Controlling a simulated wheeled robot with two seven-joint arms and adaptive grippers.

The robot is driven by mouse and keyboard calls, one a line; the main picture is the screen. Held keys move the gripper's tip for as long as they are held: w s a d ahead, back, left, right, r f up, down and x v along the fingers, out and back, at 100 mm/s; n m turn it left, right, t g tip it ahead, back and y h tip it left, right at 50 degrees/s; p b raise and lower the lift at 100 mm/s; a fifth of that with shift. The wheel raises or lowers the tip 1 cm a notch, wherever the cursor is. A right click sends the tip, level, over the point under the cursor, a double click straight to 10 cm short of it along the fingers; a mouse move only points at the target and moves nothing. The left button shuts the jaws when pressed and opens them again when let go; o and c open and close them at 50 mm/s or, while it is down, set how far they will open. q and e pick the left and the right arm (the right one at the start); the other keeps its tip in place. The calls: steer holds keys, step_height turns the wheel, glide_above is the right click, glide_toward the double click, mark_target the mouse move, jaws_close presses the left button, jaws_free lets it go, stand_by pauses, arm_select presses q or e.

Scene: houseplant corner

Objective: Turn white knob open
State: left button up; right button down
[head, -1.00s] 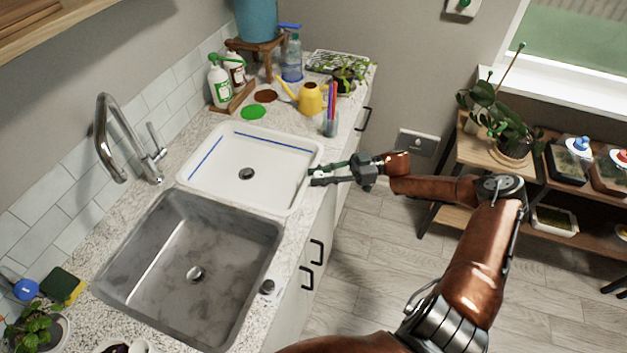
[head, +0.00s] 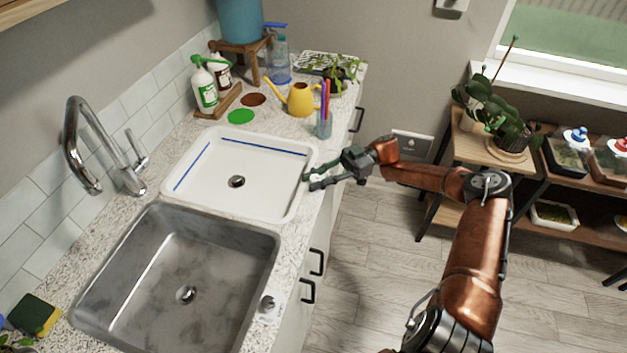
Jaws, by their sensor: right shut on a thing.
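I cannot clearly make out a white knob. A small round grey knob-like part (head: 267,303) sits on a pale plate at the counter's front edge, right of the steel sink. My right gripper (head: 309,177) is by the right rim of the white tray (head: 292,203). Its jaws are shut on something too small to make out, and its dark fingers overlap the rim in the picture. I cannot tell whether they touch the tray. My left gripper is not in view.
The metal sink (head: 170,290) and tall faucet (head: 85,145) are at left. Behind the tray stand a yellow watering can (head: 301,99), a pen cup (head: 324,124) and spray bottles (head: 204,88). A plant shelf (head: 465,150) is at right; the floor between is clear.

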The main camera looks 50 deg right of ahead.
steer(key=shift+r, duration=0.15)
steer(key=c, duration=1.7)
jaws_free()
steer(key=v, duration=1.2)
